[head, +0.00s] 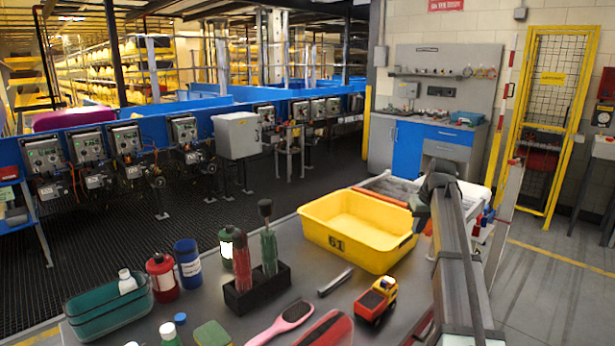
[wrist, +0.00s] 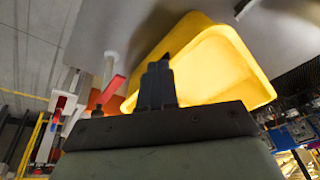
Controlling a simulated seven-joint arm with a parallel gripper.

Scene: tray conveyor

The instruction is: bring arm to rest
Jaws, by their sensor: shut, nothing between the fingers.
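My arm (head: 457,245) reaches up from the lower right of the head view, and its dark end hangs beside the right end of the yellow bin marked 61 (head: 352,215). My gripper (wrist: 157,78) shows in the wrist view with its dark fingers together and nothing between them. The yellow bin also shows in the wrist view (wrist: 240,62), behind the fingers. The bin looks empty and stands upright on the grey table. In the head view the fingertips are hard to make out.
The table (head: 330,262) holds a toy truck (head: 376,299), a hairbrush (head: 281,322), a black holder with tools (head: 256,290), a red bottle (head: 163,278), a blue bottle (head: 188,265) and a green basket (head: 108,308). A light tray (head: 468,188) stands behind the bin.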

